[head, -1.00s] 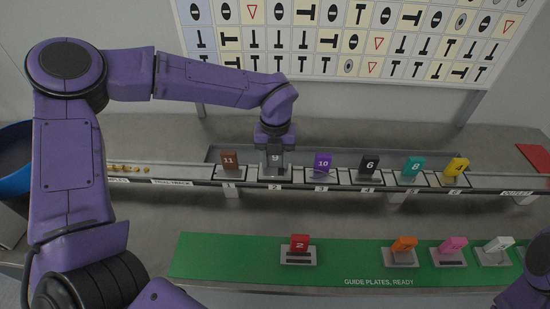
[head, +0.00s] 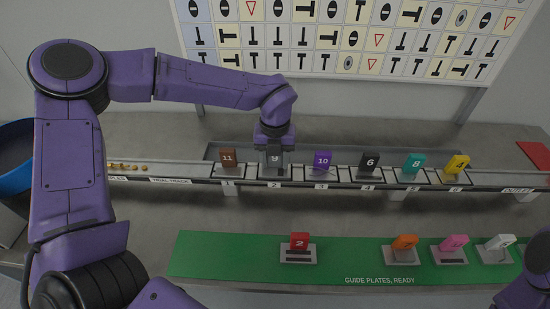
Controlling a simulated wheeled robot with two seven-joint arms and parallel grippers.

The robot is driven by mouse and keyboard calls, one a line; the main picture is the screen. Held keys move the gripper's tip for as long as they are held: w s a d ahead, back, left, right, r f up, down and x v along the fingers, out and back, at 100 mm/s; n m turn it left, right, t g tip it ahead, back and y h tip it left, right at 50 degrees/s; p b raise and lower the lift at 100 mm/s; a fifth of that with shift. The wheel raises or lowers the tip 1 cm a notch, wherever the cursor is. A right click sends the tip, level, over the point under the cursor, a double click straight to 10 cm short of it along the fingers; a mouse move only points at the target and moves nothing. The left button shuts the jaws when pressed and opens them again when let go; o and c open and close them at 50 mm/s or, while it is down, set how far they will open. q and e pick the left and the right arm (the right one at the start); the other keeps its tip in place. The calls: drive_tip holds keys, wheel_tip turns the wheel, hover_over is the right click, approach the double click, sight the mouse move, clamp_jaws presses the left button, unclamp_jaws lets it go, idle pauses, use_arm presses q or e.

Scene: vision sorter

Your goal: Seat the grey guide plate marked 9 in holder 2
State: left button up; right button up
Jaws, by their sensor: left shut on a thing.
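The grey guide plate marked 9 (head: 275,159) is upright at holder 2 (head: 275,183) on the trial track, between the brown plate 11 (head: 228,158) and the purple plate 10 (head: 322,161). My left gripper (head: 274,148) points down from above and is shut on the top of plate 9. Whether the plate's foot is fully down in the holder is too small to tell. My right arm shows only as a purple part at the lower right edge; its gripper is outside the picture.
Black plate 6 (head: 370,163), teal plate 8 (head: 413,164) and yellow plate 4 (head: 457,166) stand in the holders to the right. Red plate 2 (head: 299,242) and several others stand on the green mat (head: 350,265) in front. A blue bin (head: 14,175) is at far left.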

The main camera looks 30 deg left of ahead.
use_arm(q)
drive_tip(key=shift+f, duration=0.15)
idle(0.5)
drive_tip(key=o, duration=1.7)
drive_tip(key=shift+c, duration=0.2)
drive_tip(key=shift+r+p, duration=3.3)
drive_tip(key=shift+r, duration=0.75)
drive_tip(key=shift+f, duration=0.1)
